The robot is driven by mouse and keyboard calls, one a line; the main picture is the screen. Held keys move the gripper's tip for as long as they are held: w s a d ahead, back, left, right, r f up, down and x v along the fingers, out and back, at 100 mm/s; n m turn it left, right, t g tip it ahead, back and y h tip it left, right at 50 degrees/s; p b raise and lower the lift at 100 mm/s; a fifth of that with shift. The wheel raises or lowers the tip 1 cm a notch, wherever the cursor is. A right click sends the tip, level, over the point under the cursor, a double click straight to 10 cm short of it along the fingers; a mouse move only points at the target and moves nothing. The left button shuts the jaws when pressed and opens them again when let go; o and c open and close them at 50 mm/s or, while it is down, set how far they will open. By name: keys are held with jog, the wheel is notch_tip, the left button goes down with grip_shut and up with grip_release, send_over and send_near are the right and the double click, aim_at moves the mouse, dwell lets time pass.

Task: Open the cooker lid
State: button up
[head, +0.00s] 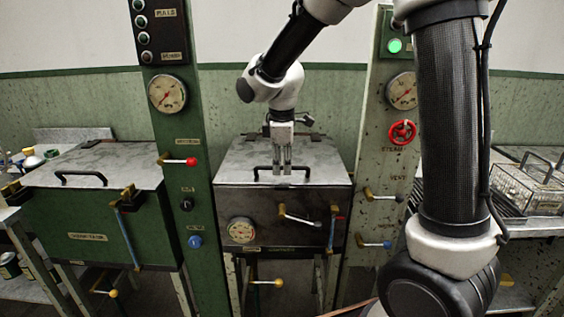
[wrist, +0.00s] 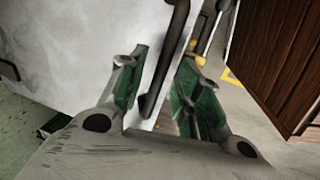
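The cooker is the middle metal box (head: 268,218) in the head view, with a gauge and levers on its front. Its grey lid (head: 325,165) lies flat and closed on top. The lid also fills much of the wrist view (wrist: 75,45). A dark bar handle (head: 262,170) sits near the lid's front edge, and it shows in the wrist view (wrist: 166,60). My gripper (head: 282,168) points down at this handle. In the wrist view, my gripper's (wrist: 160,88) green-padded fingers are apart, with the handle between them and visible gaps beside it. Contact cannot be told.
A green basin (head: 90,220) with its own closed lid stands left. A green control post (head: 175,130) and a gauge post with a red valve wheel (head: 402,132) flank the cooker. A wire basket (head: 525,185) sits right. A brown wooden panel (wrist: 280,50) is in the wrist view.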

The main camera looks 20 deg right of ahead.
grip_shut()
jog(key=shift+r, duration=0.1)
